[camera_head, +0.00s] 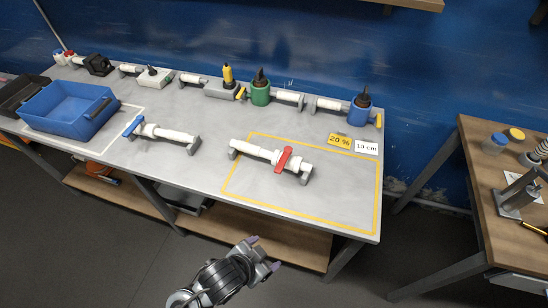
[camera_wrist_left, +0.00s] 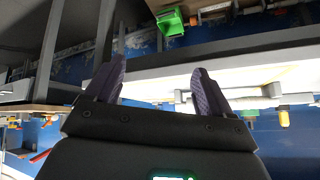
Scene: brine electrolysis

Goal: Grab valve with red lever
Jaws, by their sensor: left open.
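The valve with the red lever (camera_head: 283,161) lies on the grey table, partly inside the yellow taped rectangle. It is a white pipe on grey end supports, with the red lever crossing it near its right end. My left gripper (camera_head: 264,253) is in front of the table's front edge in the head view, apart from the valve and below it in the picture. In the left wrist view its two purple-tipped fingers (camera_wrist_left: 157,88) are spread with nothing between them. I cannot make out the red-lever valve for certain in the left wrist view. My right gripper is not in view.
A similar valve with a blue lever (camera_head: 165,133) lies to the left, near a blue crate (camera_head: 72,124). Bottles and pipe pieces line the table's back. A wooden table stands right.

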